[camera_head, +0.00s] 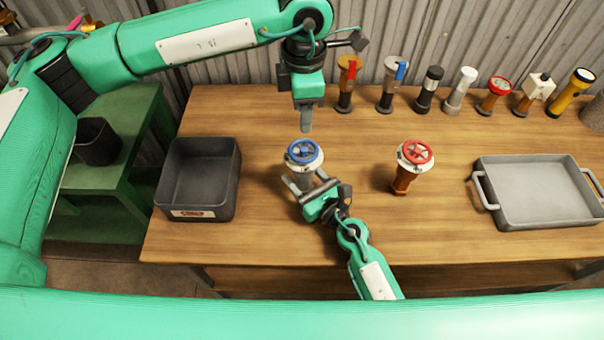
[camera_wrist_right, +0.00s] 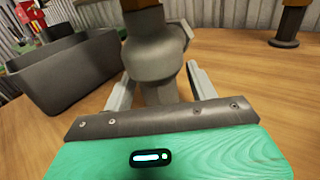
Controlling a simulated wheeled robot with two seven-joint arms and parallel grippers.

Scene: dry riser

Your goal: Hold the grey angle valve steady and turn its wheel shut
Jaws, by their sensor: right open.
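The grey angle valve (camera_head: 298,180) stands upright on the table with a blue wheel (camera_head: 304,152) on top. Its grey body also shows in the right wrist view (camera_wrist_right: 158,62), where the wheel is out of frame. My right gripper (camera_head: 308,186) is low at the near side of the valve. Its open fingers (camera_wrist_right: 160,88) stand on either side of the body; contact is unclear. My left gripper (camera_head: 306,127) points down just above and behind the blue wheel, apart from it. Its fingers look like one piece from here, so the gap is hidden.
A dark bin (camera_head: 227,190) stands to the left. An orange-brown valve with a red wheel (camera_head: 415,153) stands to the right. A grey tray (camera_head: 540,222) with handles is farther right. Several valves and torch-like items line the back edge, including a yellow torch (camera_head: 572,92).

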